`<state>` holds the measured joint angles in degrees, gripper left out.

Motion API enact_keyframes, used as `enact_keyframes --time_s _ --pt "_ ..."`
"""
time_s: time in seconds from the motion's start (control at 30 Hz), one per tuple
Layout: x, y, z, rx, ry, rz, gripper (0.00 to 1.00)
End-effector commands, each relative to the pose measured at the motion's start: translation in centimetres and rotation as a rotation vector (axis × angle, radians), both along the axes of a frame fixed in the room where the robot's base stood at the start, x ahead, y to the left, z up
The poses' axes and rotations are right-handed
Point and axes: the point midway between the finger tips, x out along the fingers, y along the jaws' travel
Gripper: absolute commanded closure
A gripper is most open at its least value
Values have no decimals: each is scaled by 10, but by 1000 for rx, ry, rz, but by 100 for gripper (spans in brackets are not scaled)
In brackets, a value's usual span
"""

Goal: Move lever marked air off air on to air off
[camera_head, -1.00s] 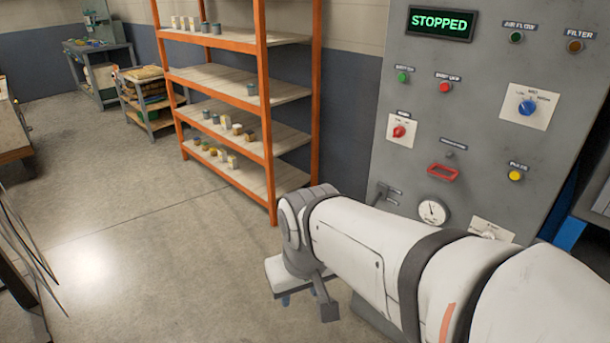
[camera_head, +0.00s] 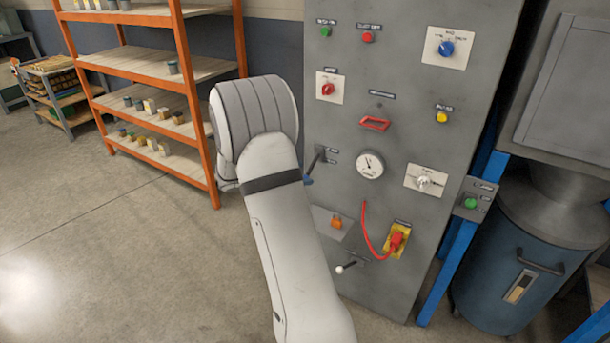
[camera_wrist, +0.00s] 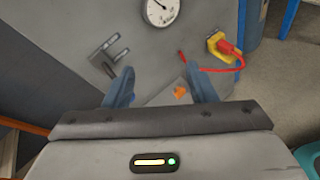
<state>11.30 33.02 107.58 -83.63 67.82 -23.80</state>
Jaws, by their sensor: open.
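A dark lever (camera_head: 316,162) with two small labels beside it sits on the left of the grey control panel, left of the gauge. The label words are too small to read. In the wrist view the lever (camera_wrist: 107,62) is at upper left, its handle pointing down and to the right. My gripper (camera_wrist: 162,88) is open, with two blue fingers and nothing between them touching. Its left finger is close to the lever's lower end in the picture; I cannot tell whether they touch. In the head view my arm hides most of the gripper.
The panel also carries a gauge (camera_head: 370,164), a red handle (camera_head: 375,124), an orange knob (camera_head: 337,223), a red plug on a yellow socket (camera_head: 396,241) and a white-tipped lever (camera_head: 345,267). An orange shelf rack (camera_head: 205,150) stands left. Floor at left is clear.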

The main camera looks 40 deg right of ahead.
Motion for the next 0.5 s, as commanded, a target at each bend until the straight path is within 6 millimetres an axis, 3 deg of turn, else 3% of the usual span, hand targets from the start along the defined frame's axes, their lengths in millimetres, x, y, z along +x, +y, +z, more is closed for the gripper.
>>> enact_keyframes --time_s 0.03,0.2,0.3,0.5 --pt "16 -14 -24 -54 67 48 49" --pt "66 -47 -78 -239 263 221 49" --pt "87 -58 -105 -321 346 300 49" --pt "107 -67 -134 -411 429 388 49"
